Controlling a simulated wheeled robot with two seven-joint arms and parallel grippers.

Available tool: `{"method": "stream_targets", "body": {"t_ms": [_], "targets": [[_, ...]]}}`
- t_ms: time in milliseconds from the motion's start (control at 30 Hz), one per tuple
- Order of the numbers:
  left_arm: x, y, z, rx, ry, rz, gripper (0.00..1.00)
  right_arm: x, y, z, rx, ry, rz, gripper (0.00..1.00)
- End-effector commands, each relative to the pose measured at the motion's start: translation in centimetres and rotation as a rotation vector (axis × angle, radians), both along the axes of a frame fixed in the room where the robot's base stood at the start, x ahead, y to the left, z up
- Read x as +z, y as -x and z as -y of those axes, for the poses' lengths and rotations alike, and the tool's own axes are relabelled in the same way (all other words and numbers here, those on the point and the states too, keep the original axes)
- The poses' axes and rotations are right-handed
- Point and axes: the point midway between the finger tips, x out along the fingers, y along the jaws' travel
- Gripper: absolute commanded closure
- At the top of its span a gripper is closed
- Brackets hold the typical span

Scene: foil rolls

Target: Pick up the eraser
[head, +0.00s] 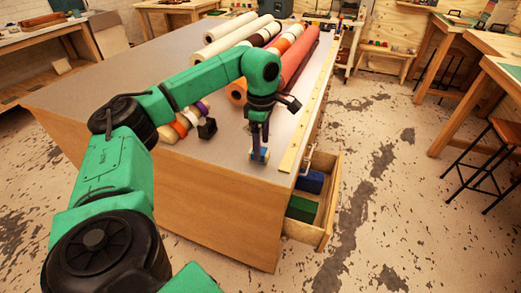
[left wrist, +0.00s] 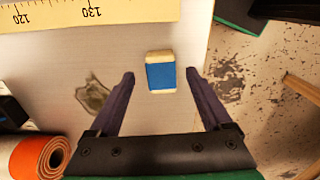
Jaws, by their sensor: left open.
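The eraser (left wrist: 160,77) is a small white block with a blue sleeve. It lies on the grey tabletop near the table's edge. In the head view it shows small and partly covered (head: 260,156) below my gripper. My left gripper (head: 259,147) points down at it from above. In the left wrist view its two dark fingers are spread, one on each side of the eraser, with a gap to both, and nothing is held. I cannot tell the exact height of the fingertips over the table. My right gripper is not in view.
A yellow ruler (head: 309,108) lies along the table's right edge. Long foil rolls (head: 296,58) lie behind my gripper. Shorter rolls and a black block (head: 207,129) lie to its left. An open drawer (head: 325,203) with blue and green items sticks out below the edge.

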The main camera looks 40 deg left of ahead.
Motion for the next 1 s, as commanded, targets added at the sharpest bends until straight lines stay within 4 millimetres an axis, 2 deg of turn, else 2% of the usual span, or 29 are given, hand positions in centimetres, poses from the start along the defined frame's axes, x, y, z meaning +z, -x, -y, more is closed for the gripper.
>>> {"method": "stream_targets", "body": {"t_ms": [33,167,367,400,467,500,600,867,1000], "targets": [[-0.6,0.0,-0.1,0.001,-0.001,-0.005,0.18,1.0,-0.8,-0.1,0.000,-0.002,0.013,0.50],[-2.9,0.0,0.0,0.000,-0.001,-0.004,0.18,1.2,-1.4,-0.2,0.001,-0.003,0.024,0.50],[-3.3,0.0,0.0,0.000,0.000,0.000,0.18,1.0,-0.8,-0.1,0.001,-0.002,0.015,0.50],[-3.3,-0.1,0.0,0.000,0.000,0.000,0.25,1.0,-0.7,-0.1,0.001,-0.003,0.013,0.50],[-3.3,-0.1,0.0,0.000,0.000,0.000,0.48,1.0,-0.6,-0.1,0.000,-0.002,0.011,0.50],[-3.3,-0.1,0.0,0.000,0.000,0.000,0.63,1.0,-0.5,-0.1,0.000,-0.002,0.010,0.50],[-3.2,-0.1,0.0,0.000,0.000,0.000,1.00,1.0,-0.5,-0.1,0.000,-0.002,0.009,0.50],[-3.1,-0.1,0.0,0.000,0.001,0.000,1.00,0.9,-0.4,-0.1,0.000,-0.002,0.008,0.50],[-2.3,-0.1,0.0,0.000,0.000,0.002,1.00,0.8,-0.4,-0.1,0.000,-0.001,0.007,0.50]]}}
